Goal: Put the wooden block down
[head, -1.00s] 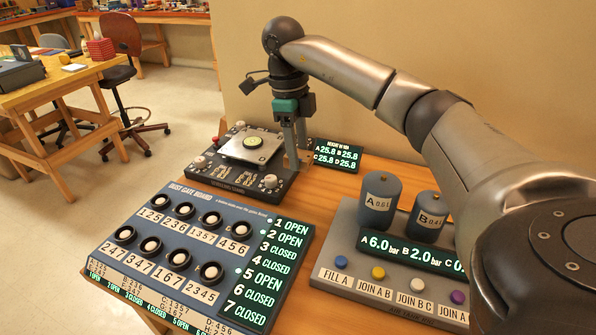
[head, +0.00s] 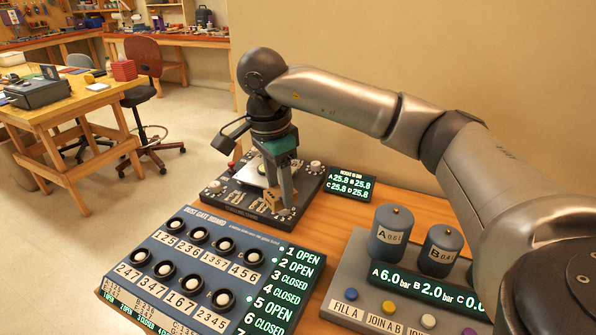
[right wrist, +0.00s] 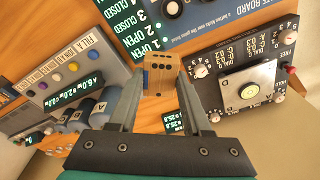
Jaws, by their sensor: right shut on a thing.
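The wooden block (right wrist: 160,72) shows in the right wrist view as a small tan block with dark round holes, between the fingertips of my right gripper (right wrist: 161,80). The gripper is shut on it. In the head view my right gripper (head: 280,198) points down over the front right part of the dark levelling table (head: 232,202). There the block is hard to make out against the fingers and the table's details. I cannot tell whether its underside touches anything. My left gripper is in neither view.
The dust gate board (head: 195,295) lies close in front of the levelling table. A small green readout (head: 350,186) stands to the right. The grey air panel (head: 345,282) with canisters (head: 390,235) is at the right. Bare wooden bench (head: 325,222) shows between them.

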